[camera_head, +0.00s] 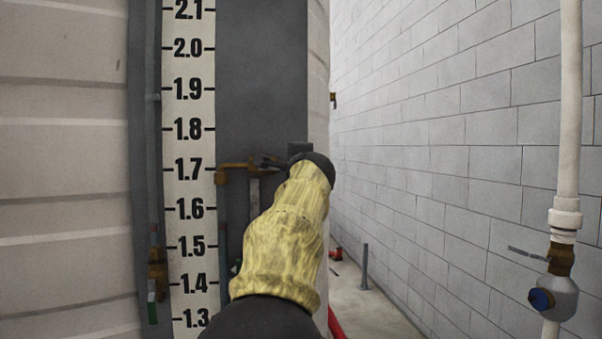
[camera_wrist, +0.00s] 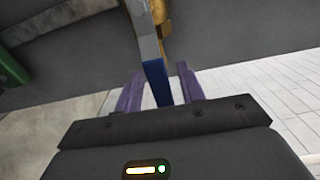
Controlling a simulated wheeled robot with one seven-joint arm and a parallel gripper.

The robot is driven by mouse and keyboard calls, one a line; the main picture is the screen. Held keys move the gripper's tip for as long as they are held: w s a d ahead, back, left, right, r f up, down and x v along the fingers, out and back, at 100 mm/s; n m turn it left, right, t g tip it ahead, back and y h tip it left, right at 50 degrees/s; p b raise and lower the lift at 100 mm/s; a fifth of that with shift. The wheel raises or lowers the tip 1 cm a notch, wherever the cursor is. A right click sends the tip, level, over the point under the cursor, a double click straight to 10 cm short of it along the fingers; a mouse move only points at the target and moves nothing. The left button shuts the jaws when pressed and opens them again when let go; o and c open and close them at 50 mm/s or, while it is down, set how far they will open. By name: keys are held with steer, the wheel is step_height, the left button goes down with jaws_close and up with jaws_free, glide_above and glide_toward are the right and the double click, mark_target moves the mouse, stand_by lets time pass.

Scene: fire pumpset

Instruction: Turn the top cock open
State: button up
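The top cock (camera_head: 232,168) is a brass fitting beside the level gauge, near the 1.7 mark in the head view. In the wrist view, its brass body (camera_wrist: 161,14) is at the top edge, and a metal lever with a blue grip (camera_wrist: 156,83) runs down from it. My gripper (camera_wrist: 158,78) is open, with one purple finger on each side of the blue grip and visible gaps between. The grip's end reaches close to the palm. In the head view my gripper (camera_head: 272,163) is small and dark beside the cock, partly hidden by my yellow-sleeved arm.
The white gauge board (camera_head: 188,108) stands left of the cock. A lower brass cock (camera_head: 157,272) with a green handle is at its lower left. A grey block wall (camera_head: 450,150) and a white pipe (camera_head: 568,110) with a valve are right. Floor between is mostly clear.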

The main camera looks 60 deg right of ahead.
steer(key=b+v, duration=0.4)
steer(key=v, duration=1.2)
steer(key=shift+s+a, duration=0.15)
steer(key=shift+a, duration=0.15)
steer(key=shift+f, duration=0.1)
steer(key=w+a+f+n+y, duration=0.3)
steer(key=w+f+n, duration=0.1)
steer(key=w+f, duration=0.6)
steer(key=w+a+f+n+y, duration=0.35)
steer(key=w+f, duration=0.35)
steer(key=f, duration=0.4)
steer(key=w+a+f+n+g+y, duration=0.4)
steer(key=a+f+n, duration=0.4)
steer(key=a+f, duration=0.6)
steer(key=s+a+f+n+g+y, duration=0.1)
steer(key=s+a+f+n, duration=0.2)
steer(key=a+f, duration=0.3)
steer(key=s+a+f+n+g+y, duration=0.1)
steer(key=s+a+f+n, duration=0.3)
steer(key=f, duration=0.5)
steer(key=s+a+f+n+g+y, duration=0.1)
steer(key=s+a+f+n+g, duration=0.2)
steer(key=a+f+n, duration=0.2)
steer(key=a+f, duration=0.3)
steer(key=shift+s+a+f+n, duration=0.2)
steer(key=shift+a+f+n, duration=0.05)
steer(key=shift+f+n, duration=0.1)
